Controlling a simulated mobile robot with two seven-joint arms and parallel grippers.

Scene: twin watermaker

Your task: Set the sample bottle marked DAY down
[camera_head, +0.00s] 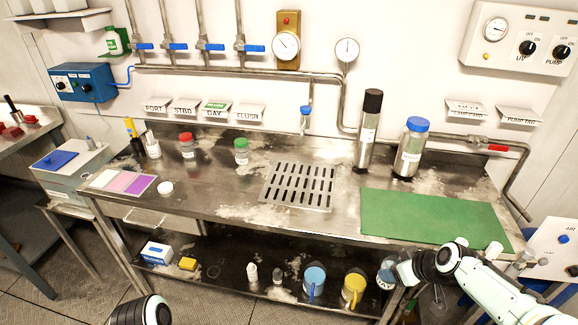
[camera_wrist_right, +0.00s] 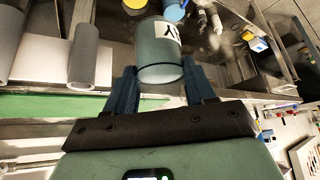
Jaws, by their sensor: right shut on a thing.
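The sample bottle marked DAY (camera_head: 385,273) is a clear bottle with a white label. My right gripper (camera_head: 399,270) is shut on it, in front of the bench's front edge at the lower right. In the right wrist view the bottle (camera_wrist_right: 160,62) sits between the two dark fingers (camera_wrist_right: 160,88), and part of its label shows. I cannot tell its exact height or tilt. The steel bench top (camera_head: 222,180) lies beyond it. A DAY label (camera_head: 215,110) is on the back wall. Of my left arm only a dark link shows at the bottom left; its gripper is out of view.
A green mat (camera_head: 430,218) covers the bench's right part; a drain grate (camera_head: 298,186) is mid-bench. Red-capped (camera_head: 187,147) and green-capped (camera_head: 241,152) bottles, a black-capped cylinder (camera_head: 368,130) and a blue-capped bottle (camera_head: 411,148) stand behind. The lower shelf holds blue (camera_head: 314,282) and yellow (camera_head: 353,287) jugs.

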